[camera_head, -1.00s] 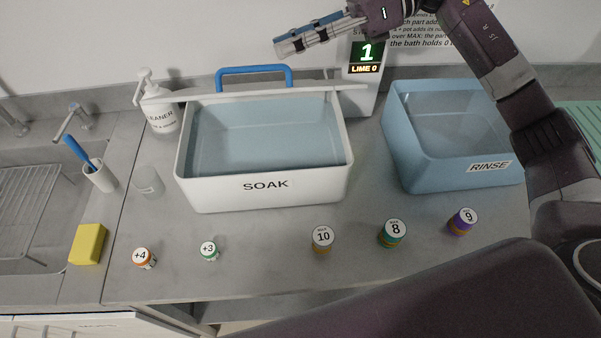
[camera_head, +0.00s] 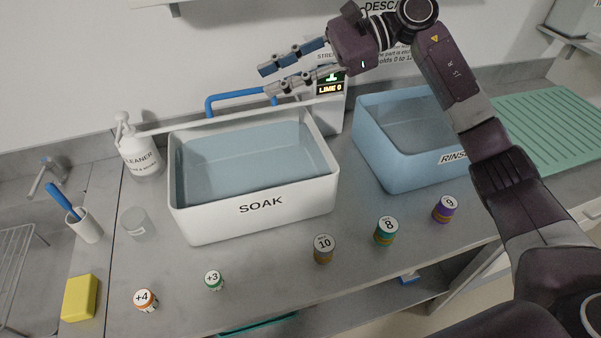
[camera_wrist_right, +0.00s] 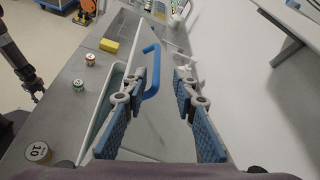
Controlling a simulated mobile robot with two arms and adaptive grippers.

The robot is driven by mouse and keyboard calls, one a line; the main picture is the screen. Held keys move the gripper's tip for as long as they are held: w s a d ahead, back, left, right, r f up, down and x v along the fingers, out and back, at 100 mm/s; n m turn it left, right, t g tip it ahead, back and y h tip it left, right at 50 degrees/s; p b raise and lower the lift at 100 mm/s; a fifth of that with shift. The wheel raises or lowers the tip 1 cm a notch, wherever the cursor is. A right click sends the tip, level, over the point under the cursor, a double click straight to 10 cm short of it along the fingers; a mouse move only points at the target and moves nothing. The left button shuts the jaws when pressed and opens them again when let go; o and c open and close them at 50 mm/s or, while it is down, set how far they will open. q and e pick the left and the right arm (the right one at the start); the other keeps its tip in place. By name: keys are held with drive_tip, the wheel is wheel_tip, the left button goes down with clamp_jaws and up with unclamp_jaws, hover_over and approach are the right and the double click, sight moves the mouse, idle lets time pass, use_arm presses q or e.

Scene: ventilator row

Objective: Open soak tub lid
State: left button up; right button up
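The white soak tub (camera_head: 253,206) stands on the counter with its top uncovered and water inside. Its lid (camera_head: 225,120) is raised along the back rim, seen nearly edge-on as a thin white strip. The blue lid handle (camera_head: 215,98) sticks out behind it and also shows in the right wrist view (camera_wrist_right: 152,72). My right gripper (camera_head: 268,80) is open and empty, above the lid's back right part. Its fingers overlap the handle's right end in the head view; contact cannot be told. A dark arm at the wrist view's left edge appears to be my left, its gripper (camera_wrist_right: 36,90) small and unclear.
A cleaner bottle (camera_head: 140,150) stands by the lid's left end. The blue rinse tub (camera_head: 400,170) and a display (camera_head: 330,88) are to the right. Several labelled pots, including pot 10 (camera_head: 324,249), line the front. A yellow sponge (camera_head: 80,298) lies front left.

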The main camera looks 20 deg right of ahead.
sight(240, 92)
drive_tip(key=x, duration=0.7)
drive_tip(key=shift+s+a+r, duration=0.1)
drive_tip(key=shift+s+a, duration=0.1)
drive_tip(key=shift+a, duration=0.05)
drive_tip(key=s+f+n+t+y+b, duration=0.1)
drive_tip(key=s+f+n+t+b, duration=0.35)
drive_tip(key=f, duration=1.05)
drive_tip(key=shift+n+g, duration=0.25)
drive_tip(key=shift+g, duration=0.5)
drive_tip(key=b+v, duration=0.1)
drive_tip(key=v, duration=0.1)
drive_tip(key=s+b+v, duration=0.1)
drive_tip(key=v, duration=0.2)
drive_tip(key=b+v, duration=0.2)
drive_tip(key=v, duration=0.1)
drive_tip(key=shift+s+a+r, duration=0.1)
drive_tip(key=shift+s, duration=0.35)
drive_tip(key=m+g, duration=0.1)
drive_tip(key=s+m+g+p, duration=0.1)
drive_tip(key=m, duration=0.1)
drive_tip(key=s+m+g, duration=0.1)
drive_tip(key=shift+d+r+m+y+p, duration=0.15)
drive_tip(key=shift+d+m+y+p, duration=0.15)
drive_tip(key=shift+d+m+p, duration=0.1)
